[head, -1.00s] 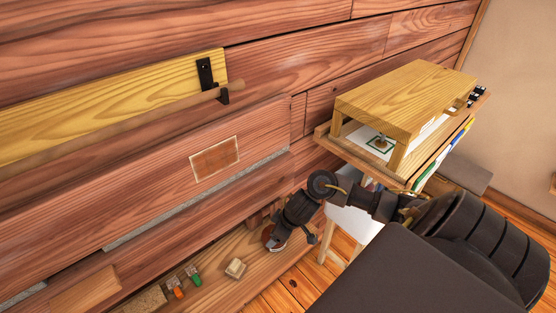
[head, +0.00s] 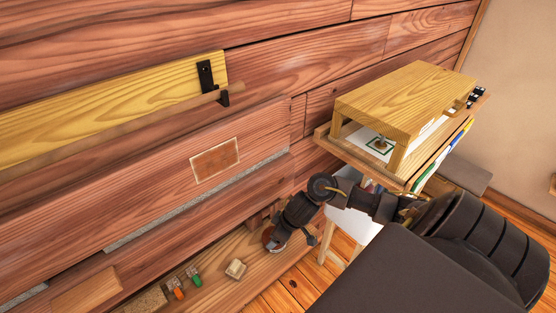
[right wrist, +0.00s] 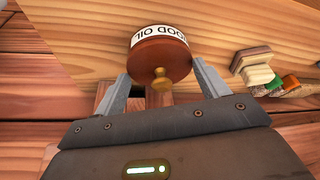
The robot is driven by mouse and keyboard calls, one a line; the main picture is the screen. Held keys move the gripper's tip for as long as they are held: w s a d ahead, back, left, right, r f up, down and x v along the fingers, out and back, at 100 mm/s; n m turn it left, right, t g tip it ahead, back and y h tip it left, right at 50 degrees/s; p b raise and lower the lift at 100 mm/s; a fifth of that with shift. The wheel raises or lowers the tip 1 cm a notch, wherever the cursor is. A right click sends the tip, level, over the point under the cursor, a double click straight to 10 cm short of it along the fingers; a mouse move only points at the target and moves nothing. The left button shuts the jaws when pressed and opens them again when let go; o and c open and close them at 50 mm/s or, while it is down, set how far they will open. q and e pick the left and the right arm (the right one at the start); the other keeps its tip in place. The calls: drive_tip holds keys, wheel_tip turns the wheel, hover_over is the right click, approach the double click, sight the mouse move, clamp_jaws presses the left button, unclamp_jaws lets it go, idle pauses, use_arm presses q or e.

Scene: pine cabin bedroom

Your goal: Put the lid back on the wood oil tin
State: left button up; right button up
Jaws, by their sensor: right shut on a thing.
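The wood oil tin (right wrist: 158,33) shows in the right wrist view by its white label, with part of the lettering readable. Its red-brown round lid (right wrist: 150,56) with a brass knob faces the camera, lined up with the tin. I cannot tell whether the lid is fully seated. My right gripper (right wrist: 163,88) is shut on the lid, one finger at each side of it. In the head view my right gripper (head: 274,243) is low by the wooden bench; it hides most of the tin and lid, leaving a small reddish patch. My left gripper is not in view.
On the bench (head: 210,290) to the left lie a pale block (head: 236,268) and small orange (head: 178,293) and green (head: 194,279) things. The plank wall rises behind. A small table (head: 322,138) with a wooden stand (head: 405,95) is at the right, close to my arm.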

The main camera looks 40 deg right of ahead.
drive_tip(key=shift+p, duration=0.35)
idle(0.3)
idle(0.4)
drive_tip(key=o, duration=1.1)
drive_tip(key=shift+c, duration=0.2)
wheel_tip(320, 180, up, 7)
drive_tip(key=p, duration=0.8)
drive_tip(key=shift+p, duration=0.4)
drive_tip(key=shift+c, duration=0.3)
clamp_jaws()
